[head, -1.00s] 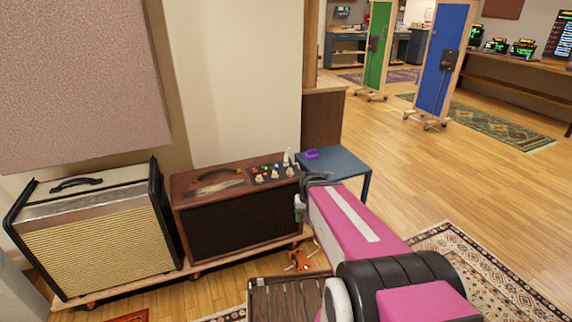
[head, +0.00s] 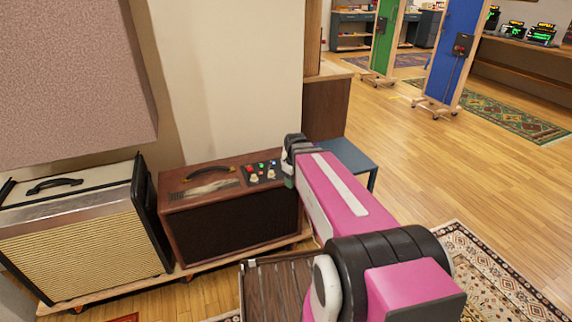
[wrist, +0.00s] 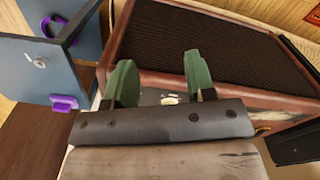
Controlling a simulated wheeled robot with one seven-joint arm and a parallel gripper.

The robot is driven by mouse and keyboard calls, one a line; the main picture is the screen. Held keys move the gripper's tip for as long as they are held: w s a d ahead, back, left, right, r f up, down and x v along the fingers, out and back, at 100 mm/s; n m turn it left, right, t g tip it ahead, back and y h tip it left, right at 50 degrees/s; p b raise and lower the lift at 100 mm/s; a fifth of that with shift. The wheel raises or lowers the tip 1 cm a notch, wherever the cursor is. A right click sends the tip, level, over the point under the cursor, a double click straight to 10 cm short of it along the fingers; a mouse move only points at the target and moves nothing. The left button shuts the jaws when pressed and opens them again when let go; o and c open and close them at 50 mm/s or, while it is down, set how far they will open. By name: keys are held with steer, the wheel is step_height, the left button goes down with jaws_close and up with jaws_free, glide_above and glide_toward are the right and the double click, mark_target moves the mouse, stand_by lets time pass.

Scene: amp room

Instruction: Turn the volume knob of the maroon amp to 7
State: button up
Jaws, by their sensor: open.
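The maroon amp (head: 228,222) stands on a low wooden platform in the head view. Its top control panel (head: 250,183) has small coloured lights and cream knobs. Two knobs show; my arm hides the panel's right end. My gripper (wrist: 160,82) is open and empty, at the amp's right end, over or beside the panel. In the wrist view, its two green fingers stand apart in front of the amp's dark grille (wrist: 205,40). A small cream knob (wrist: 169,100) shows between them, partly hidden by the gripper body. Knob scales cannot be read.
A cream amp (head: 85,235) with a tan grille stands close on the left. A blue table (head: 350,158) is right of the maroon amp, with purple items (wrist: 63,103) in the wrist view. A wall is behind. Open wooden floor (head: 430,185) lies to the right.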

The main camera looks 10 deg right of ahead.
steer(key=w+r+n, duration=0.7)
steer(key=w+n, duration=0.4)
steer(key=w, duration=0.3)
step_height(320, 180, down, 10)
steer(key=shift+w+a+f, duration=0.1)
steer(key=shift+a+f, duration=0.05)
steer(key=shift+f, duration=0.1)
steer(key=shift+c, duration=0.3)
steer(key=c, duration=0.9)
